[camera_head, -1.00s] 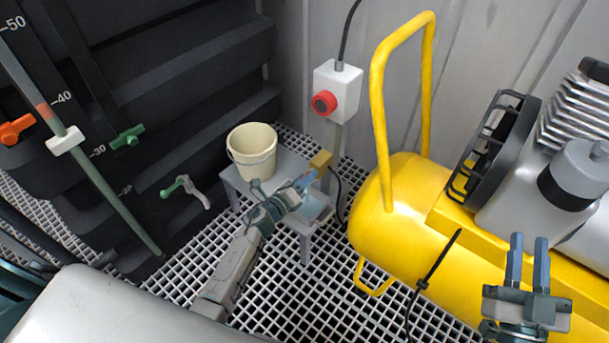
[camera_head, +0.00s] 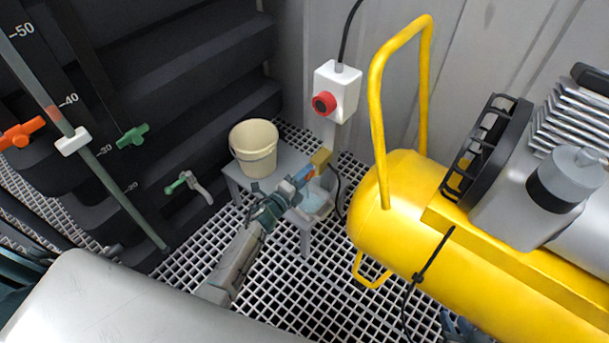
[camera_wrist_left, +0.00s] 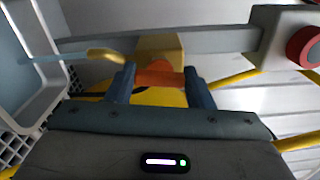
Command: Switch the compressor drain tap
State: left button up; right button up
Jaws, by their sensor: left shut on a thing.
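The compressor (camera_head: 410,225) is a yellow tank with a motor on top. The drain tap is a small brass block (camera_head: 321,158) with a short spout and an orange-red handle. In the left wrist view the brass block (camera_wrist_left: 160,50) sits behind the handle (camera_wrist_left: 160,77), and a pale blue stream (camera_wrist_left: 55,58) runs from the spout towards a white tub (camera_wrist_left: 38,60). My left gripper (camera_head: 304,176) is shut on the handle, with one blue finger on each side. Only a small part of my right gripper (camera_head: 462,329) shows at the bottom edge; its fingers cannot be made out.
A cream bucket (camera_head: 254,150) stands on a grey stand (camera_head: 236,186), beside the tub (camera_head: 318,205). A white switch box (camera_head: 343,88) with a red button is above. Dark stepped panels with orange and green valves are at left. A yellow tube handle (camera_head: 376,110) rises from the compressor.

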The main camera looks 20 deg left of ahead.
dwell(0.3)
pick_arm(q)
jog(key=o, duration=1)
jog(key=v, duration=1.1)
pick_arm(e)
jog(key=shift+s+f+g, duration=0.15)
jog(key=shift+s+g, duration=0.2)
jog(key=shift+g, duration=0.05)
pick_arm(q)
jog(key=shift+r, duration=0.1)
pick_arm(e)
jog(key=shift+w, duration=0.1)
